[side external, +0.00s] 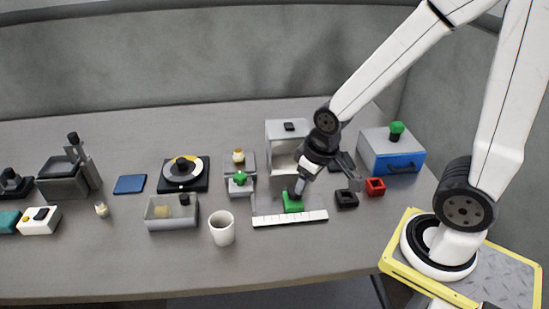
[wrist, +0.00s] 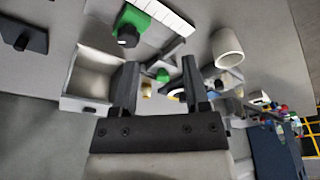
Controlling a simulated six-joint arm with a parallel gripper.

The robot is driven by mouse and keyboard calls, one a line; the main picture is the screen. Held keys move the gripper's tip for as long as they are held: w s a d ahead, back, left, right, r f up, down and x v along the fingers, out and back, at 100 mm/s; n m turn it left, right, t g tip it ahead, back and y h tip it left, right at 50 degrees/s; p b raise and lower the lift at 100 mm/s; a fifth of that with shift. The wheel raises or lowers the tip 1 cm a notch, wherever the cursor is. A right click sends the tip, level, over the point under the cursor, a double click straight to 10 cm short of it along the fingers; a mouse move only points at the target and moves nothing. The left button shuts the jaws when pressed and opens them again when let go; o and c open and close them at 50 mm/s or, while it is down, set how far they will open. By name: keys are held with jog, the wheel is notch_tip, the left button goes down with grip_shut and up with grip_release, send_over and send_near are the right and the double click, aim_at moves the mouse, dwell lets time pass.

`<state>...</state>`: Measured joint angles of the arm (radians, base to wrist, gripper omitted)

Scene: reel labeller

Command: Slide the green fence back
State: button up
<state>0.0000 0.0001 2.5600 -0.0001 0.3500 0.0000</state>
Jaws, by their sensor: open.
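The green fence (side external: 293,204) is a small green block beside the white graduated strip (side external: 290,218) on the table. In the wrist view the fence (wrist: 143,20) shows at the top with a black knob (wrist: 128,36) on it, and the strip (wrist: 165,14) runs along its far edge. My gripper (wrist: 161,62) is open with nothing between its fingers. In the wrist view the knob is up and left of the fingertips, not between them. In the side view my wrist is above and behind the fence; the fingers are hard to make out there.
A white open-fronted box (side external: 287,150) stands behind the fence. A stand with a green knob (side external: 240,178) and a white cup (side external: 222,229) are to its left. Black (side external: 346,199) and red (side external: 375,186) square pieces and a blue-fronted box (side external: 392,155) are to its right. The table front is clear.

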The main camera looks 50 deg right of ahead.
jog(key=o, duration=0.6)
jog(key=shift+c, duration=0.2)
jog(key=m+g, duration=0.3)
jog(key=m, duration=0.6)
send_over(294, 196)
jog(key=w+d, duration=0.1)
jog(key=f, duration=0.6)
jog(key=shift+d+f, duration=0.2)
jog(key=shift+f, duration=0.15)
jog(key=shift+f, duration=0.1)
jog(key=shift+f, duration=3.75)
jog(key=shift+c, duration=0.2)
grip_shut()
